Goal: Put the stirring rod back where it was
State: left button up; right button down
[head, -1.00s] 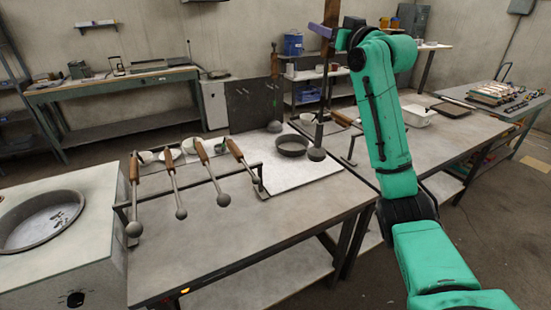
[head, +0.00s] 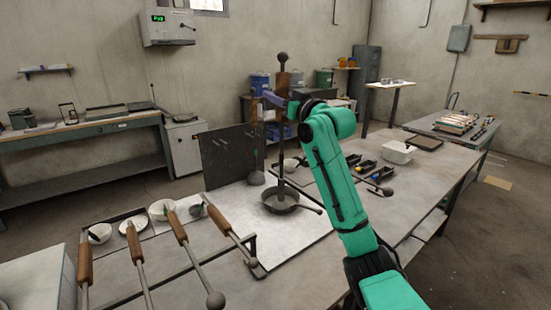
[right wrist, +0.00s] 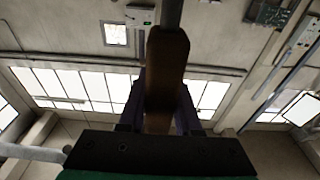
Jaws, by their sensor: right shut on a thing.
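My right gripper (head: 277,98) is shut on the brown wooden handle of the stirring rod (head: 281,140). The rod is upright, with a dark ball above the handle and its shaft running down. Its lower end shows at the shallow dark pan (head: 281,208); I cannot tell whether it touches the pan. In the right wrist view, the brown handle (right wrist: 166,75) is between my fingers with a grey shaft above it. Several wooden-handled rods with round ends lie across a low metal rack (head: 252,252) at the lower left. My left gripper is out of view.
A dark upright panel (head: 224,156) stands behind the pan, with another upright rod (head: 256,178) beside it. White bowls (head: 100,233) sit beyond the rack. Black trays (head: 365,168) and a white bin (head: 397,152) are to the right. The pale board (head: 285,240) before the pan is clear.

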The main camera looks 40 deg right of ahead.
notch_tip(320, 180, down, 14)
jog(key=shift+w+r+p, duration=0.1)
jog(key=shift+w+p, duration=0.05)
jog(key=shift+p, duration=0.45)
jog(key=c, duration=1)
grip_release()
jog(key=shift+f, duration=0.25)
jog(key=o, duration=0.4)
jog(key=shift+r, duration=0.1)
jog(key=b, duration=0.5)
send_near(281, 148)
jog(key=w, duration=0.1)
jog(key=shift+w+d, duration=0.15)
jog(key=shift+d, duration=0.05)
